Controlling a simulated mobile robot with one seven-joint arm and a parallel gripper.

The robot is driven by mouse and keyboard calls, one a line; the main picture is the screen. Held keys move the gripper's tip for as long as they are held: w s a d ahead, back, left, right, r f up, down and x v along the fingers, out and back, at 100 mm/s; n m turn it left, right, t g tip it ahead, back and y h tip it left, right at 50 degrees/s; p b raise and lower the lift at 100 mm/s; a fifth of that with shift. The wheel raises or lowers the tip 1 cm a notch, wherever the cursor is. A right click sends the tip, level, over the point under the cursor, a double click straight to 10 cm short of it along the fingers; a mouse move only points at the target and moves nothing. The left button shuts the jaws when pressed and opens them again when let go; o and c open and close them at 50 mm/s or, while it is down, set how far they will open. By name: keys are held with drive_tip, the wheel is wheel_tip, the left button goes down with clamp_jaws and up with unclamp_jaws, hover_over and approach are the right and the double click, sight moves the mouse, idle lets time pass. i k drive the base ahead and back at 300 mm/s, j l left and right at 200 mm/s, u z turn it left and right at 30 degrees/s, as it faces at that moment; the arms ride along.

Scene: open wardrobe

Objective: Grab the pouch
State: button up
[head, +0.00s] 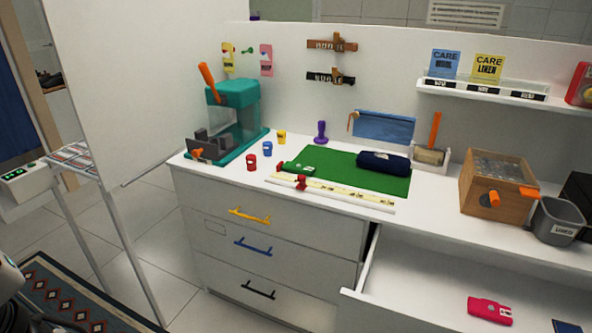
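A dark navy pouch-like item (383,162) lies on the right back part of a green mat (335,175) on the white counter. It looks soft, rounded and closed. A pink-red flat item (489,310) lies in the open drawer at the lower right; I cannot tell if it is also a pouch. My gripper is not recognisable in the head view. Only a part of what may be my own arm shows at the lower left edge, far from the counter.
An open drawer (400,308) juts out at the lower right. A teal press (233,110) stands on the counter's left. A ruler strip (340,194) lies along the mat's front. A wooden box (497,185) and a grey bin (558,220) stand right. Small coloured pots sit left of the mat.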

sight(297, 168)
drive_tip(key=i+l+u, duration=0.1)
drive_tip(key=i+u, duration=0.25)
drive_tip(key=i, duration=1.4)
